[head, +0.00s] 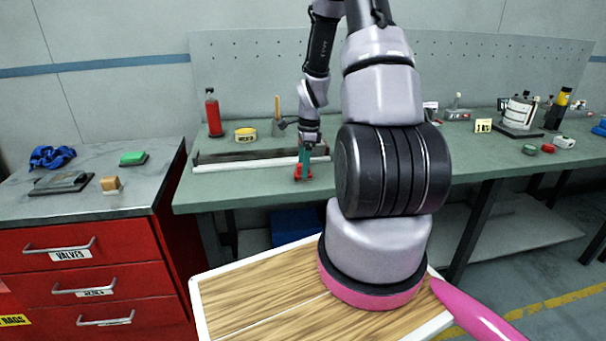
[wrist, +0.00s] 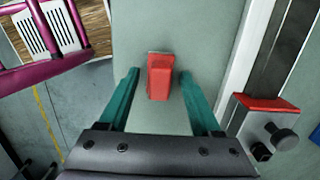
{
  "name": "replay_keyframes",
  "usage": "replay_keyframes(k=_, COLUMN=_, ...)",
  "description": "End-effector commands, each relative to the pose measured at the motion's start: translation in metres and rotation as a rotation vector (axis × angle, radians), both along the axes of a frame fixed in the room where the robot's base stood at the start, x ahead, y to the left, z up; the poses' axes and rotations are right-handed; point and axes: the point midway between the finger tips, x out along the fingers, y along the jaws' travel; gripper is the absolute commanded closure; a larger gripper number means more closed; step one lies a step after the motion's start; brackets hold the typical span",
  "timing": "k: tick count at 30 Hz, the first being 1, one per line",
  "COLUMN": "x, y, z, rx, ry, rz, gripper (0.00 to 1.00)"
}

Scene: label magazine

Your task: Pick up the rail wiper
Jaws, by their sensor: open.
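A small red block with a pale edge at its far end, which I take to be the rail wiper (wrist: 160,78), lies on the green bench top. My gripper (wrist: 160,73) has its two teal fingers apart, one on each side of the red block, with a gap visible on both sides. In the head view my gripper (head: 305,158) points down at the bench's front edge, just in front of the pale rail. A bit of red (head: 298,178) shows at its fingertips there; most of the block is hidden.
The pale rail (head: 240,164) runs along the bench beside my gripper. In the wrist view a red-topped metal block with a dark knob (wrist: 286,138) stands close on the right. A red bottle (head: 213,115) and yellow tape roll (head: 245,135) stand behind the rail.

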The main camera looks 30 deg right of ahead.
Motion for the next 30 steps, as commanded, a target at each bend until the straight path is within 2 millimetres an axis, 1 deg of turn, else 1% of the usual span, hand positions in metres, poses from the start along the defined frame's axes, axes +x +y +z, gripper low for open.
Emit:
replay_keyframes(k=3, x=0.000, y=0.000, z=0.000, rx=0.000, ry=0.000, rz=0.000, gripper=0.35)
replay_keyframes(k=4, x=0.000, y=0.000, z=0.000, rx=0.000, ry=0.000, rz=0.000, gripper=0.39)
replay_keyframes(k=5, x=0.000, y=0.000, z=0.000, rx=0.000, ry=0.000, rz=0.001, gripper=0.50)
replay_keyframes(k=6, x=0.000, y=0.000, z=0.000, rx=0.000, ry=0.000, rz=0.001, gripper=0.66)
replay_keyframes(k=9, x=0.000, y=0.000, z=0.000, rx=0.000, ry=0.000, rz=0.001, gripper=1.00)
replay_keyframes(k=23, x=0.000, y=0.000, z=0.002, rx=0.000, ry=0.000, rz=0.001, gripper=1.00)
replay_keyframes(k=26, x=0.001, y=0.000, z=0.012, rx=-0.002, ry=-0.002, rz=0.002, gripper=1.00)
replay_keyframes(k=29, x=0.001, y=0.000, z=0.030, rx=-0.002, ry=-0.005, rz=0.001, gripper=1.00)
replay_keyframes(k=30, x=0.001, y=0.000, z=0.039, rx=-0.003, ry=-0.006, rz=0.002, gripper=1.00)
